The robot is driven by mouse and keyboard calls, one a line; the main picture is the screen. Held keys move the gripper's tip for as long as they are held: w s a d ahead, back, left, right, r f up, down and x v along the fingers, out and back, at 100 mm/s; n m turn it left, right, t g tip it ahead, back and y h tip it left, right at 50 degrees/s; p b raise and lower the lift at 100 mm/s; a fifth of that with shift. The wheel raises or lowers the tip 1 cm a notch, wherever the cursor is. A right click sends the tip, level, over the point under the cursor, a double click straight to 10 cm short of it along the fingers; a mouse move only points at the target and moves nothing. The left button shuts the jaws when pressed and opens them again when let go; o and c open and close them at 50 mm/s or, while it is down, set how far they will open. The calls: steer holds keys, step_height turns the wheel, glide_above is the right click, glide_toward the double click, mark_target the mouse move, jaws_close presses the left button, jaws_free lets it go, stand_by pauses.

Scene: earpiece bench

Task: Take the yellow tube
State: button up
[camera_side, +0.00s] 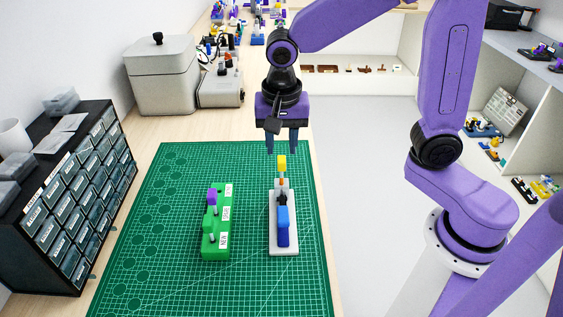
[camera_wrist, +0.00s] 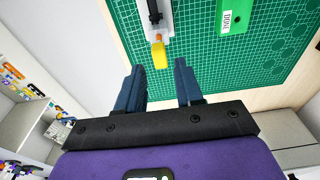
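The yellow tube (camera_side: 282,163) is at the far end of a white stand (camera_side: 284,247), just past an orange part. It also shows in the wrist view (camera_wrist: 159,55), at the end of the stand and ahead of the gap between my fingers. My gripper (camera_side: 283,152) is open and empty, with its two fingers apart and pointing down by the tube's far end. In the wrist view the fingertips (camera_wrist: 157,70) lie on either side of the line to the tube. I cannot tell the exact height gap.
The white stand also carries a blue block (camera_side: 283,226) and a black part. A green labelled holder (camera_side: 216,240) with a purple piece (camera_side: 212,196) stands to the left on the green mat (camera_side: 165,220). A drawer cabinet (camera_side: 75,205) is at far left.

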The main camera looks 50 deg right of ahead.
mark_target(281, 159)
steer(key=shift+w+d+f, duration=0.15)
steer(key=shift+f, duration=1.8)
jaws_close()
steer(key=shift+r, duration=1.55)
steer(key=shift+r, duration=2.5)
